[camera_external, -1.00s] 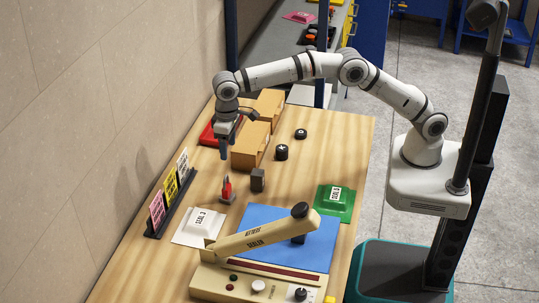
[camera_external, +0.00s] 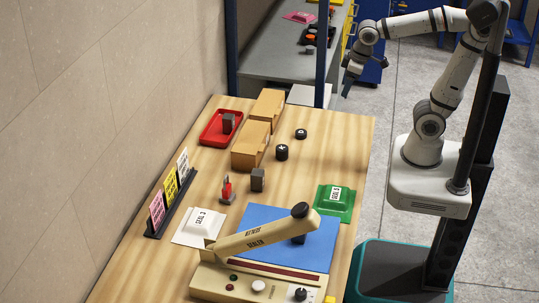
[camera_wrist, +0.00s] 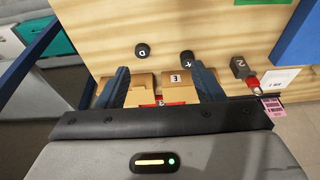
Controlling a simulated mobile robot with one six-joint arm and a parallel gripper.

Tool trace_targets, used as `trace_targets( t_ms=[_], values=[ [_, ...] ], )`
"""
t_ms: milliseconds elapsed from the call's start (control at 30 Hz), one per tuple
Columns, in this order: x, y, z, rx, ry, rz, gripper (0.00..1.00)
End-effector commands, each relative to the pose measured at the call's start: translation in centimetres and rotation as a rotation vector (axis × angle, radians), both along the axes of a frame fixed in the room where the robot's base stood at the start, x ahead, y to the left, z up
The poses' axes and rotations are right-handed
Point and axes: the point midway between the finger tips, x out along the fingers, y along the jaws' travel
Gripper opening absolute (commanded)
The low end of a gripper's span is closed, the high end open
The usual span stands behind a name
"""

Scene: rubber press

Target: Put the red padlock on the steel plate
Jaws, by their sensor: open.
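The red padlock (camera_external: 227,187) stands upright on the wooden table, left of a dark grey block (camera_external: 257,180). A small grey plate, which looks like the steel plate (camera_external: 229,199), shows under its foot; the padlock appears to rest on it. The padlock also shows small in the wrist view (camera_wrist: 252,84), beside the grey block. My gripper (camera_external: 349,80) is raised off the table's far right side, well away from the padlock. It is open and empty, its two dark fingers apart in the wrist view.
A beige sealer (camera_external: 262,236) with a raised lever and blue sheet (camera_external: 325,243) fills the near table. A white pad (camera_external: 193,236), green pad (camera_external: 341,211), card rack (camera_external: 153,234), brown boxes (camera_external: 246,153), black cylinders (camera_external: 281,152) and red tray (camera_external: 209,139) stand around.

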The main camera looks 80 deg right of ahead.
Motion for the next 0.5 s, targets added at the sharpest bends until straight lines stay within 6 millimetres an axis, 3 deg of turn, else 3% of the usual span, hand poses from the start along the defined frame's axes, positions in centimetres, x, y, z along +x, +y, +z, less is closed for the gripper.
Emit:
trace_targets(
  t_ms=[33,100,200,500],
  values=[
    [-1.8,-0.7,-0.8,-0.004,-0.011,-0.004,0.61],
    [-3.6,-1.2,-1.8,-0.008,-0.021,-0.004,0.61],
    [-5.3,-1.6,-2.9,-0.014,-0.030,-0.003,0.61],
    [-6.1,-1.8,-3.5,-0.016,-0.033,-0.001,0.61]
  ],
)
